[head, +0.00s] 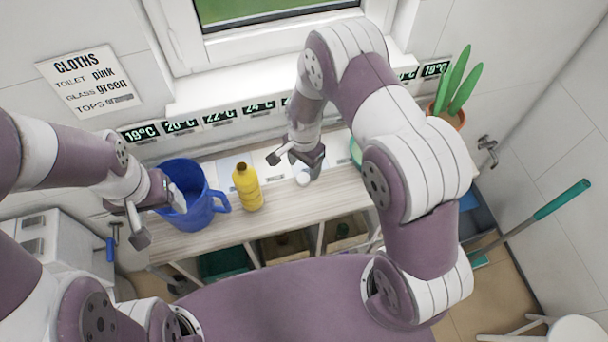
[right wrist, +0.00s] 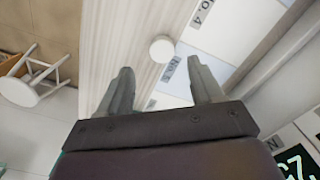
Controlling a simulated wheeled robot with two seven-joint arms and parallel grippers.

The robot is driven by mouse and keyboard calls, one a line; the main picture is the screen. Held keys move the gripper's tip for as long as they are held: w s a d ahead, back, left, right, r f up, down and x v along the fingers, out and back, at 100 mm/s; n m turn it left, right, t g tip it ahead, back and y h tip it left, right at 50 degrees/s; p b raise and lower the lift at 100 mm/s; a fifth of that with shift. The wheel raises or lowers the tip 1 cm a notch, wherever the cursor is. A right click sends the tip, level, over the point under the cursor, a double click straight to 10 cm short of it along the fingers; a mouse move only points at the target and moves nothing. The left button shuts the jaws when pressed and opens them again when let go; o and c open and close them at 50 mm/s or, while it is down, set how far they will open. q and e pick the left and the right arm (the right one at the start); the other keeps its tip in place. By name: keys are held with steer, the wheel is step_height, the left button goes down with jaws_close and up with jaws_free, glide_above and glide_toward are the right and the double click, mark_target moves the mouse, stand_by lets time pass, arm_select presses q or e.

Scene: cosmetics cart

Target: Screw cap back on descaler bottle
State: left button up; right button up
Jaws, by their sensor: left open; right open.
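The yellow bottle (head: 249,190) stands upright on the pale wooden bench top, with a dark brownish top. I cannot tell its neck in detail. A small white round piece, apparently the cap (head: 303,180), lies on the bench to the right of the bottle. It also shows in the right wrist view (right wrist: 162,48), ahead of and between the fingers. My right gripper (head: 294,166) is open and empty, just above and behind the cap; it shows in its wrist view too (right wrist: 162,85). My left gripper (head: 157,217) is open at the left, by the blue jug, apart from the bottle.
A blue jug (head: 187,212) stands left of the bottle. Labelled cards lie along the back of the bench (head: 285,220). A potted plant (head: 452,92) stands at the back right. Bins fill the shelf below. A white stool (right wrist: 35,84) stands on the floor.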

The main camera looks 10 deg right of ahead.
mark_target(302, 178)
steer(key=shift+a+f, duration=0.1)
steer(key=shift+f, duration=0.2)
steer(key=shift+a, duration=0.15)
steer(key=shift+f, duration=0.1)
step_height(302, 178, down, 5)
steer(key=shift+w+r+p, duration=0.1)
steer(key=shift+r+p, duration=0.1)
steer(key=shift+p, duration=1.05)
steer(key=shift+f, duration=0.3)
steer(key=c, duration=1.1)
